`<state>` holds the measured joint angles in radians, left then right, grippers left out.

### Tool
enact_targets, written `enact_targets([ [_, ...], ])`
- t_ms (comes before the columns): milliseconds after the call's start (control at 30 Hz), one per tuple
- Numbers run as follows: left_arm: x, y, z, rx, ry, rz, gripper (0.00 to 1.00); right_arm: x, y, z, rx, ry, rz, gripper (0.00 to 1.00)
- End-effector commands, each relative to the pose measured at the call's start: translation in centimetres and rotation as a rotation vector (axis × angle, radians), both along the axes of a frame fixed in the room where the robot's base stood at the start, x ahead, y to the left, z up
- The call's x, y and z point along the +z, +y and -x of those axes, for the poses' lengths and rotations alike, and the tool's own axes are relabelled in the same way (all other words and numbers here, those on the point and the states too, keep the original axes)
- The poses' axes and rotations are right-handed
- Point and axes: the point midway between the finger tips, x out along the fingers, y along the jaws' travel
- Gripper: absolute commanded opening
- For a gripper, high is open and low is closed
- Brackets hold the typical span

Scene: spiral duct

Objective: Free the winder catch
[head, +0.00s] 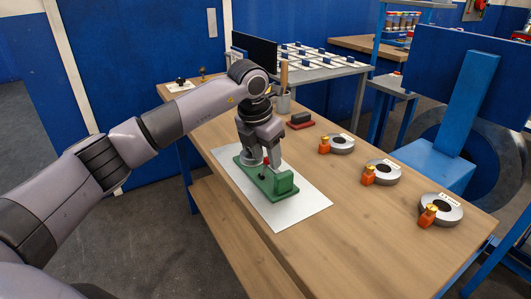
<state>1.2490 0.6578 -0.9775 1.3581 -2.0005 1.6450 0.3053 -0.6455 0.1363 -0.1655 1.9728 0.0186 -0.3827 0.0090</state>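A green device (283,186), which seems to be the winder catch, stands on a white sheet (308,209) on the wooden table. It has a flat base and a raised block at its right end. A small red part (266,161) shows on it between my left gripper's fingers. My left gripper (264,162) points down over the device's left half, its fingers apart around the red part. I cannot tell whether they touch or clamp it, and they hide much of that end. My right gripper is out of view.
Several grey rings with orange clamps (383,172) line the table's right side. A grey cup with tools (283,102) and a red-and-black block (300,120) stand behind the device. A blue machine (455,130) is at the right.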

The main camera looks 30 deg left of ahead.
Motion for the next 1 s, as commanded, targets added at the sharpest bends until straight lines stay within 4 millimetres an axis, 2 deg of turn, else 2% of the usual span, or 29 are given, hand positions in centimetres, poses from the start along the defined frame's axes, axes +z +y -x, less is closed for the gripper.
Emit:
enact_targets([
  [167, 1.0, 0.1, 0.2, 0.0, -0.004, 0.001, 0.48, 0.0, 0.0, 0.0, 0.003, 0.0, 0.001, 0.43],
  [400, 4.8, 0.3, 1.1, -0.001, -0.004, 0.0, 0.48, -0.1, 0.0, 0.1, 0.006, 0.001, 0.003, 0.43],
  [533, 6.3, 0.4, 1.5, -0.001, -0.002, 0.0, 0.48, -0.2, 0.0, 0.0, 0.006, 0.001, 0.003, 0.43],
  [700, 6.9, 0.4, 1.8, 0.0, 0.0, 0.0, 0.48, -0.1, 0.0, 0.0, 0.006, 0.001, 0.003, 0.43],
  [1000, 6.9, 0.4, 1.8, 0.0, 0.0, 0.0, 0.48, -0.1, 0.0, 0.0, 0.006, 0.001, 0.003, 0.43],
])
